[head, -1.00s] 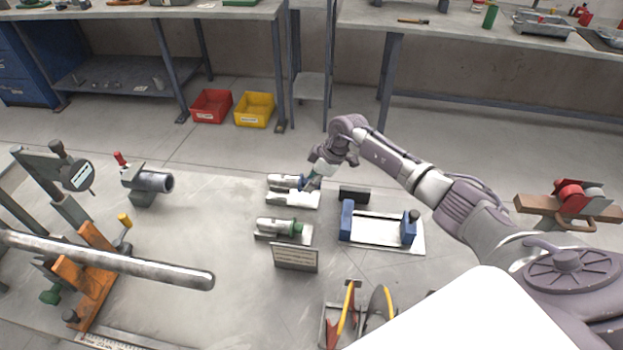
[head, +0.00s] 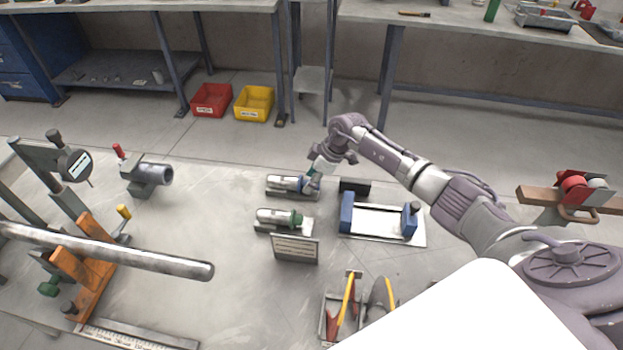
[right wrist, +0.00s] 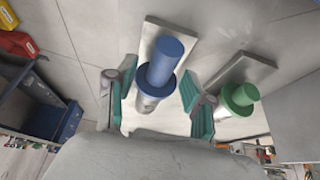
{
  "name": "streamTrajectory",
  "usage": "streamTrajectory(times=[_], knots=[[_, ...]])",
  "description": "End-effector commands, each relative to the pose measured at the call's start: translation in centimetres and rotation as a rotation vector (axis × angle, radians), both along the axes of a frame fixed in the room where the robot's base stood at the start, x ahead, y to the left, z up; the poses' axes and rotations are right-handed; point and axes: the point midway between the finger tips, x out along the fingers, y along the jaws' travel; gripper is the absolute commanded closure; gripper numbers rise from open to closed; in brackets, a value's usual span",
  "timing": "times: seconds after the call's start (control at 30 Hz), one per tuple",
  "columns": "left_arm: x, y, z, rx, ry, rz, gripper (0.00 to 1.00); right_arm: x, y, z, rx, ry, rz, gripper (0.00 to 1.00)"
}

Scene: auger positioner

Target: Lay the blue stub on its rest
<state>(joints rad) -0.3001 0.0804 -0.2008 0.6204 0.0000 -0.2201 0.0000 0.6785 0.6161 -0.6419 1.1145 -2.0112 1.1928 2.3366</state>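The blue stub (right wrist: 160,68) shows in the right wrist view as a blue cylinder with a wider blue collar and a silver body (right wrist: 146,105). It lies along its pale flat rest (right wrist: 184,48) and seems to be in contact with it. In the head view the silver body (head: 284,183) lies level on the rest. My right gripper (right wrist: 159,80) is around the stub, one green-padded finger on each side. The fingers look open, with small gaps beside the collar. In the head view my right gripper (head: 312,182) is at the stub's right end. My left gripper is not in view.
A green-collared stub (head: 280,217) lies on a similar rest in front, close to the right finger. A sign plate (head: 295,248) stands before it. A blue-ended cradle (head: 380,218) and a black block (head: 354,187) are to the right.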

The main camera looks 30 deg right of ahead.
Motion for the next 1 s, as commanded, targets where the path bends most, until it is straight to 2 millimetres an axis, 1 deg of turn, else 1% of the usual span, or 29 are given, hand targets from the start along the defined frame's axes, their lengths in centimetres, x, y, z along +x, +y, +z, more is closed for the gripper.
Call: streamTrajectory(times=[0.17, 0.2, 0.27, 0.37, 0.47, 0.7, 0.8, 0.9, 1.0], knots=[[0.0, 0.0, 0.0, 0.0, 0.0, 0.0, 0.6, -0.1, -0.1, -0.1, -0.002, 0.003, -0.001, 0.46], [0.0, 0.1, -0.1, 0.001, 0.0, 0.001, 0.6, -0.3, -0.1, -0.5, -0.006, 0.011, 0.0, 0.46], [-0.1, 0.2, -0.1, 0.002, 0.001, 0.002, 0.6, -0.3, -0.2, -0.4, -0.006, 0.011, 0.001, 0.46], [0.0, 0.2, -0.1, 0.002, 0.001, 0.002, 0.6, -0.4, -0.5, 0.4, -0.006, 0.007, 0.001, 0.46], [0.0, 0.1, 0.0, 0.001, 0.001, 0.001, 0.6, -0.7, -1.0, 1.8, -0.005, 0.004, 0.0, 0.46], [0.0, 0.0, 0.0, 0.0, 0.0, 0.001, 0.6, -2.0, -2.6, 6.7, -0.006, 0.002, 0.0, 0.46], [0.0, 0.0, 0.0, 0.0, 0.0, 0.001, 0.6, -2.4, -3.2, 8.4, -0.004, 0.001, 0.0, 0.46], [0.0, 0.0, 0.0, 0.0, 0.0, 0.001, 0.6, -2.7, -3.6, 9.7, -0.002, 0.002, -0.001, 0.46], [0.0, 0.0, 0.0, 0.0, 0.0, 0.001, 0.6, -2.9, -3.8, 10.5, -0.002, 0.002, 0.0, 0.46]])
